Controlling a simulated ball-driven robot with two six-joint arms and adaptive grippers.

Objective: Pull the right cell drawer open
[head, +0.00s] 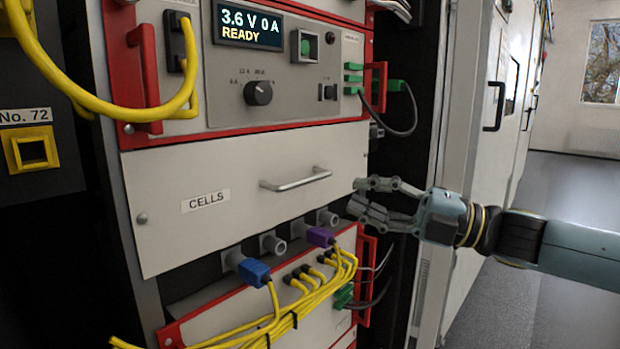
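The cell drawer has a pale grey front (225,225) with a "CELLS" label (206,201) and a bare metal bar handle (296,179). It looks closed in the cabinet, below the red-edged unit. My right gripper (358,196) comes in from the right. Its fingers are spread apart with nothing between them. They are near the drawer front's right edge, to the right of the handle and not touching it. My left gripper is not in view.
Above is a unit with a display (249,26) reading "3.6 V 0 A READY" and a knob (258,92). Below the drawer are a blue plug (254,271), a purple plug (321,237) and yellow cables (310,302). A thick yellow cable (120,105) loops at upper left. Open floor (570,220) lies right.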

